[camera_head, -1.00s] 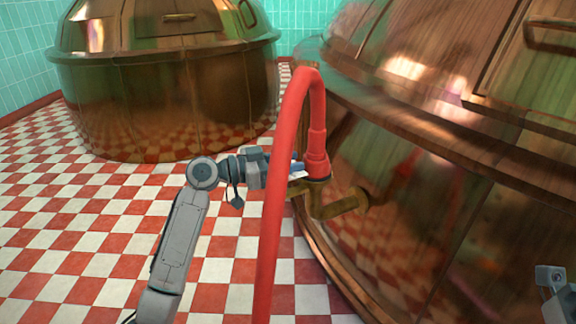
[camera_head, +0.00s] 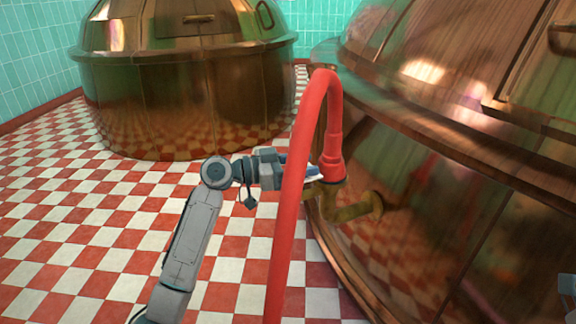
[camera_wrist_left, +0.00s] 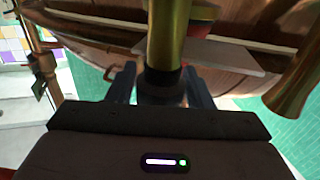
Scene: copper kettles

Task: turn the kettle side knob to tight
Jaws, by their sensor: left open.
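The copper kettle (camera_head: 450,200) fills the right of the head view. A brass elbow pipe (camera_head: 352,211) comes out of its side, with a red hose (camera_head: 318,82) on top. My left gripper (camera_head: 300,172) is at this fitting, partly hidden behind the hose. In the left wrist view, its open fingers (camera_wrist_left: 160,90) stand on either side of a brass tube (camera_wrist_left: 167,35) with a dark collar (camera_wrist_left: 161,82). Contact is not clear. I cannot single out the side knob or read its setting. A sliver of what looks like my right gripper (camera_head: 567,288) shows at the right edge.
Another copper kettle (camera_head: 190,90) stands at the back left. The red and white checked floor (camera_head: 75,235) is clear at the left. The red hose hangs down close to my left forearm. A pale flat plate (camera_wrist_left: 215,55) lies beyond the tube in the wrist view.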

